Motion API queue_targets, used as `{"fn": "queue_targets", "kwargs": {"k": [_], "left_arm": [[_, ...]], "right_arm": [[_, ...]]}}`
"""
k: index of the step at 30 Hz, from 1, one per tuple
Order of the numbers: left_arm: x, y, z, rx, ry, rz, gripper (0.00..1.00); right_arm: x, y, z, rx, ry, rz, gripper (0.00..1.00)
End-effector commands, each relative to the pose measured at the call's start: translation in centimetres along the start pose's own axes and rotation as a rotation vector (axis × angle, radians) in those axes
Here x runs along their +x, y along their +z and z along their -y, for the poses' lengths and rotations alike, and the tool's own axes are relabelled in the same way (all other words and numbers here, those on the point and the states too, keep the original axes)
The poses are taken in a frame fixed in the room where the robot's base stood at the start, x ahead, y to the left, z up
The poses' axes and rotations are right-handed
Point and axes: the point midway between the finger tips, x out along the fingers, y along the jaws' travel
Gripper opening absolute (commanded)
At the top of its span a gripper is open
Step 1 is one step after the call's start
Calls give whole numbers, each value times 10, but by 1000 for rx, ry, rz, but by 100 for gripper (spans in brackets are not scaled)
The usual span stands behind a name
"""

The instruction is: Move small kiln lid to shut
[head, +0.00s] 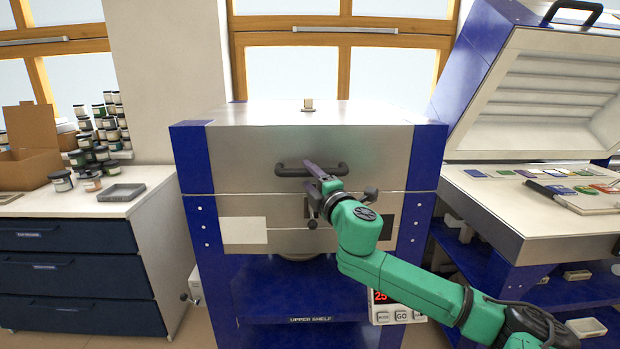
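The small kiln stands in the middle of the head view, with blue corners and a steel front. Its steel lid (240,158) sits level on the kiln body (285,240), with only a thin seam between them. A dark bar handle (285,170) is on the lid's front. My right gripper (312,177) is at the handle's right half, one finger overlapping the bar. The wrist hides part of the front, and I cannot tell whether the fingers grip the bar. My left gripper is not in view.
A larger kiln stands at the right with its lid (555,90) raised and a worktop (510,205) holding coloured samples. At the left, a drawer cabinet (70,240) carries jars (105,125), a cardboard box (28,148) and a grey tray (121,192). A control box (398,305) sits below right.

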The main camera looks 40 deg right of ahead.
Motion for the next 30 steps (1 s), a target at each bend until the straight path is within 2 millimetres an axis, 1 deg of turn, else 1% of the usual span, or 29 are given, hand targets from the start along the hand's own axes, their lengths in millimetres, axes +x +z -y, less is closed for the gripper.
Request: {"fn": "queue_targets", "kwargs": {"k": [8, 11, 14, 17, 20, 26, 27, 28, 30], "left_arm": [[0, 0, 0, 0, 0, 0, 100], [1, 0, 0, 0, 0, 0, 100], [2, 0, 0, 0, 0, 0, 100], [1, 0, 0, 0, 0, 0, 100], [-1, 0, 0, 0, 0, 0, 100], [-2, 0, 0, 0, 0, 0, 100], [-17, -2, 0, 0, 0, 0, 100], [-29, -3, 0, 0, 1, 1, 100], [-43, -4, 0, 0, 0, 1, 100]], "right_arm": [[-3, 0, -1, 1, 1, -1, 57], [-10, -1, 0, 4, 0, -2, 57], [-21, -1, 1, 4, 0, -3, 57], [-35, 0, 0, 4, -1, -1, 57], [-57, 0, 0, 6, -2, 0, 57], [-116, 1, 1, 6, -3, 3, 57], [-122, 4, -8, 4, -3, 10, 57], [-124, 5, -12, 7, 0, 14, 57], [-131, 5, -12, 7, 4, 15, 57]]}}
